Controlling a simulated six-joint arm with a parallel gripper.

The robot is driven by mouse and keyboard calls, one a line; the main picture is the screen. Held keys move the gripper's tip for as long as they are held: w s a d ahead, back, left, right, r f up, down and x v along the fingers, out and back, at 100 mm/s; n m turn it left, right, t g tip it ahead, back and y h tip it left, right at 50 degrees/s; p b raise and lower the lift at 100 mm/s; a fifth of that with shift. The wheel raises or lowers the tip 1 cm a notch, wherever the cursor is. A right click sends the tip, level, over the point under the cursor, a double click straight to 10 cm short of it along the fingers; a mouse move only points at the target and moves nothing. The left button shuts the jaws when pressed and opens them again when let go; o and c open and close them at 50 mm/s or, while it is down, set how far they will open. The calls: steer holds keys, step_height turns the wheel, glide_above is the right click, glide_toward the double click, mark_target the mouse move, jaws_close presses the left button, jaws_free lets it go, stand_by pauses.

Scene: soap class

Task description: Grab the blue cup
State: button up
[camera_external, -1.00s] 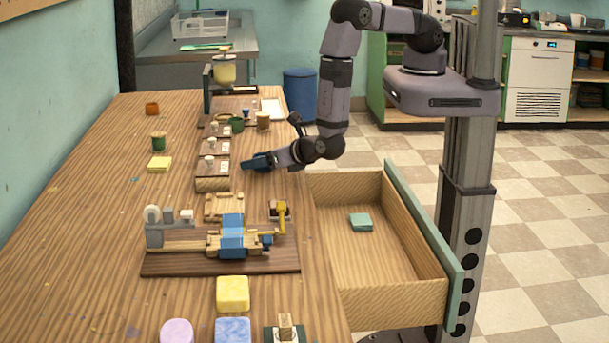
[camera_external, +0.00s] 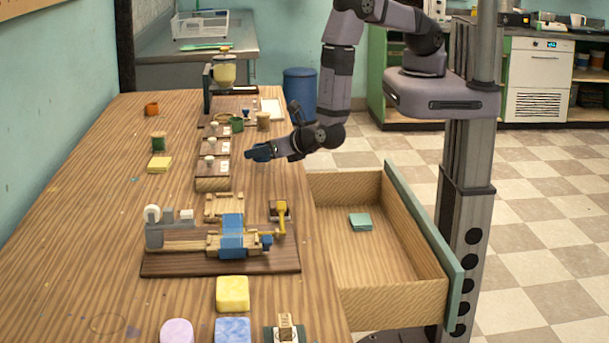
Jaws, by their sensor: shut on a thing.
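My gripper (camera_external: 264,151) is above the right edge of the wooden table, just right of the row of small trays. It is shut on a small blue thing at its tip, which I take to be the blue cup (camera_external: 256,154). The cup is small in this view and partly hidden by the fingers, so its rim and exact tilt cannot be made out. It appears held above the table top.
A green cup (camera_external: 237,124) and a tan cup (camera_external: 263,120) stand behind my gripper. A wooden fixture with a blue band (camera_external: 232,237) is in front. An open drawer (camera_external: 395,296) juts out at the right.

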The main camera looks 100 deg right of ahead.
steer(key=shift+r+b, duration=0.75)
steer(key=shift+r, duration=3)
